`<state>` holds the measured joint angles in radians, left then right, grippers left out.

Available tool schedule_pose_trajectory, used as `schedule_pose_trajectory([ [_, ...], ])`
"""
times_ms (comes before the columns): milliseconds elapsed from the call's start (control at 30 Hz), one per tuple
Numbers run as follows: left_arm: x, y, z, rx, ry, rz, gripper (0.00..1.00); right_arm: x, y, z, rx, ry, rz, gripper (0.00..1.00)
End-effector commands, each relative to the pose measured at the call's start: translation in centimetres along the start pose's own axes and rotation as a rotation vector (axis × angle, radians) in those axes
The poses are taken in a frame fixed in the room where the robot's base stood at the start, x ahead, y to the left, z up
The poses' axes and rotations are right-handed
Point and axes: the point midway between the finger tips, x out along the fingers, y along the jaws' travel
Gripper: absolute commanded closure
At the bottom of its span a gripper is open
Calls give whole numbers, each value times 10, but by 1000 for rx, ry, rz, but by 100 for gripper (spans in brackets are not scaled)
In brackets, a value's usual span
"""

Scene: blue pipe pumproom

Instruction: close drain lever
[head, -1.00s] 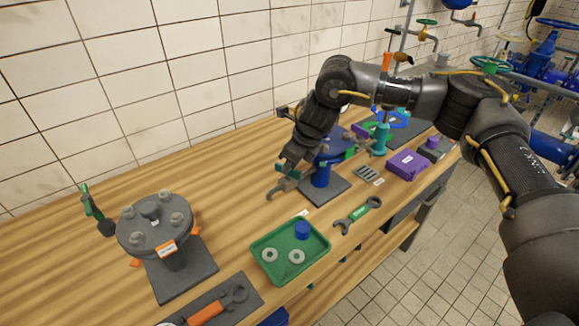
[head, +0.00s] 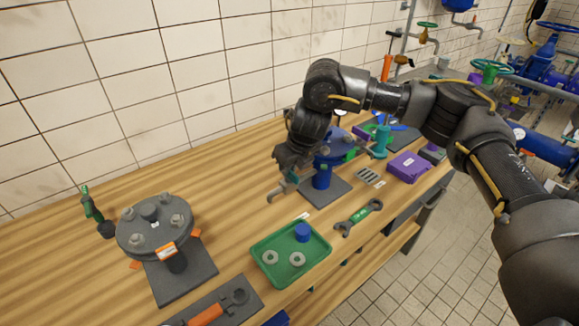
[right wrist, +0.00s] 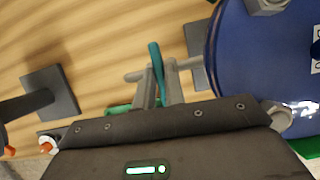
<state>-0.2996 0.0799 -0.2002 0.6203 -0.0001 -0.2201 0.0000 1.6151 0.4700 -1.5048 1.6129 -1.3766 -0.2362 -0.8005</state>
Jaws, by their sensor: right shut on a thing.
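The drain lever is a teal handle (right wrist: 157,68) on a thin grey drain pipe (right wrist: 134,76). The pipe comes out of the side of the blue flanged vessel (head: 322,178), and its bent spout (head: 274,194) points left in the head view. My right gripper (right wrist: 158,92) is shut on the teal lever, with a grey finger on each side of it. In the head view my right gripper (head: 290,172) covers most of the lever, and only a small teal part shows. My left gripper is not in view.
A green tray (head: 262,275) with washers and a blue cap stands in front. A grey flange stand (head: 150,237) is at left. The tiled wall (head: 150,80) is behind. Bare bench lies left of the spout.

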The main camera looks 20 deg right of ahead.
Motion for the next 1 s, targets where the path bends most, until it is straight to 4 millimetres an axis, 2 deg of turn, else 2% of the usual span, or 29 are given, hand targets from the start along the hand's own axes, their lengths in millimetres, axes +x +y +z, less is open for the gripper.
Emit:
schedule_pose_trajectory([
  [200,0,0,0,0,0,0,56,0,0,0,2,1,-1,100],
  [233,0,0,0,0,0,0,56,0,-1,0,2,1,-1,87],
  [400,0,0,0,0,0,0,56,0,0,0,1,1,-1,67],
  [667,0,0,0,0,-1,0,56,0,0,0,0,0,0,67],
  [767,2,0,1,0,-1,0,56,-6,0,0,-1,-2,0,67],
  [867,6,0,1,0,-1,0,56,-21,0,0,-2,-4,1,67],
  [1000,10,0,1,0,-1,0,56,-51,-1,1,-3,-6,-1,67],
])
